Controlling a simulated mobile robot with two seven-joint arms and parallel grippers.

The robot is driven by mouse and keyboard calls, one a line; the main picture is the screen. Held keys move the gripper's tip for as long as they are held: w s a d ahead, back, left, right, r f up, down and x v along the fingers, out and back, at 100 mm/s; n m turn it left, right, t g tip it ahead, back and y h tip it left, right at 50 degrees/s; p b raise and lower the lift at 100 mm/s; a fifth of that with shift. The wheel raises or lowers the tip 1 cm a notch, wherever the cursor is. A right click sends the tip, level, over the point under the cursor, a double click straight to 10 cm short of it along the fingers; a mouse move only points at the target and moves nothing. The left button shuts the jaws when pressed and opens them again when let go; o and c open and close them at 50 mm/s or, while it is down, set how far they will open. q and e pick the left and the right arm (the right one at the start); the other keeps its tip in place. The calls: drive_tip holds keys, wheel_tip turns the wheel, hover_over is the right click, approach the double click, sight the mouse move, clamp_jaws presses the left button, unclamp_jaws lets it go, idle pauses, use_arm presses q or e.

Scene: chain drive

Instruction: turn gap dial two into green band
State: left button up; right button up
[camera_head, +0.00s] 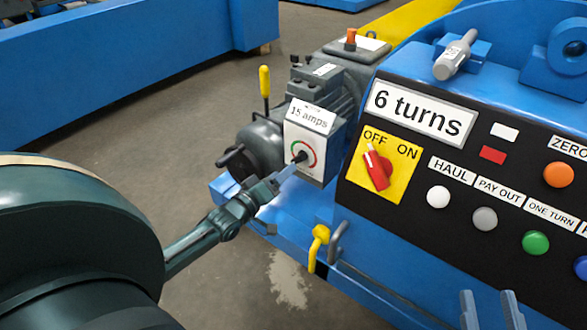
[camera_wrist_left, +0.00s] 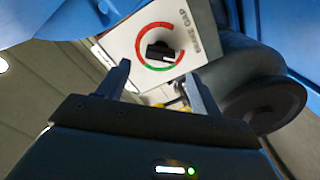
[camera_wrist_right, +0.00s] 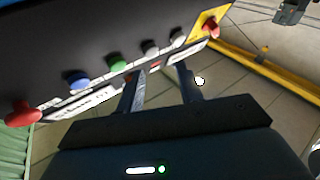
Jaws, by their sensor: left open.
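A dial with a black knob (camera_wrist_left: 160,51) sits on a white panel (camera_wrist_left: 122,42) lettered "GAP", with part of the lettering unclear. A red and green ring (camera_wrist_left: 140,36) surrounds the knob, with green along the lower side in the left wrist view. The knob's pale end points right there; I cannot tell whether it lies in the green. In the head view the dial (camera_head: 299,156) is under the "15 amps" sign. My left gripper (camera_head: 287,173) is open in front of the dial, its fingertips (camera_wrist_left: 157,72) apart on either side of the knob's line. Whether they touch it is unclear. My right gripper (camera_head: 490,298) is open and empty.
A black control panel (camera_head: 420,196) with a red OFF/ON switch (camera_head: 377,168) and several coloured buttons stands right of the dial. A yellow-handled lever (camera_head: 265,82) rises behind it. A yellow hook (camera_head: 319,240) is below. Open floor (camera_head: 225,85) lies to the left.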

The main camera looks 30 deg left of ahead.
sight(296, 161)
use_arm(q)
drive_tip(key=w, duration=0.2)
drive_tip(key=w+b, duration=0.1)
drive_tip(key=w, duration=0.1)
drive_tip(key=w+b, duration=0.1)
drive_tip(key=w, duration=0.1)
drive_tip(key=shift+d, duration=0.25)
use_arm(e)
drive_tip(key=shift+a+f+m, duration=0.2)
drive_tip(key=shift+m, duration=0.1)
use_arm(q)
drive_tip(key=shift+c, duration=0.3)
use_arm(e)
drive_tip(key=shift+r, duration=0.15)
use_arm(q)
drive_tip(key=shift+c, duration=0.6)
drive_tip(key=c, duration=0.8)
use_arm(e)
drive_tip(key=shift+r, duration=0.1)
